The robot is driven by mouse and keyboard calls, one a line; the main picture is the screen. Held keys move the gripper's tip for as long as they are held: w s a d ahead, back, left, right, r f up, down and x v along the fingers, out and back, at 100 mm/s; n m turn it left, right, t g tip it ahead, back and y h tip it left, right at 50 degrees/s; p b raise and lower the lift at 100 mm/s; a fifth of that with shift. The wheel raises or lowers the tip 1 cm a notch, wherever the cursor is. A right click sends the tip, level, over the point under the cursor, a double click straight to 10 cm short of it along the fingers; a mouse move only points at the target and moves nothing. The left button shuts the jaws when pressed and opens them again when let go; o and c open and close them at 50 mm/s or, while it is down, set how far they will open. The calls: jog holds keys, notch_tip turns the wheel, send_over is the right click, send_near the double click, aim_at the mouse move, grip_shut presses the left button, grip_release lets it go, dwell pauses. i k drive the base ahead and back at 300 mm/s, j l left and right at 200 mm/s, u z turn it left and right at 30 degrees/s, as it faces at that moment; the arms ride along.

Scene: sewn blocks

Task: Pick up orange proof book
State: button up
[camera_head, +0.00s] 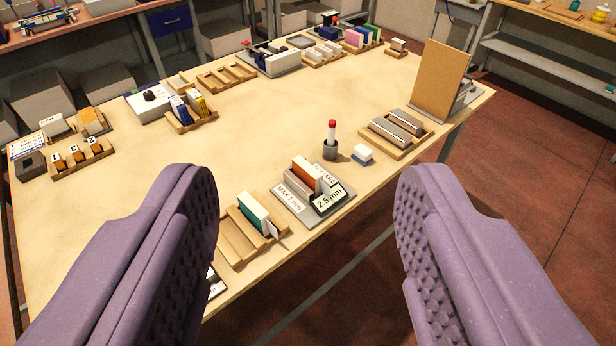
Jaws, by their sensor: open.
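An orange-brown upright book (306,174) stands beside a pale block in a grey fixture near the table's front edge. The fixture (291,208) has labels reading "MAX 1 mm", "SQUARE" and "2.5 mm". Another orange item (92,116) lies in a small wooden holder at the far left; I cannot tell which of the two is the proof book. My gripper (306,182) is open and empty, its two purple padded fingers wide apart in the foreground. The fixture appears between the fingers, farther away. The left finger hides part of the table.
A wooden rack (238,243) with a teal book stands left of the fixture. The table's middle (270,120) is clear.

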aim_at(311, 177)
jog(key=i+l+u, duration=0.4)
jog(key=i+l, duration=0.2)
jog(key=i, duration=0.25)
jog(key=i+l+u, duration=0.35)
jog(key=i+l, duration=0.45)
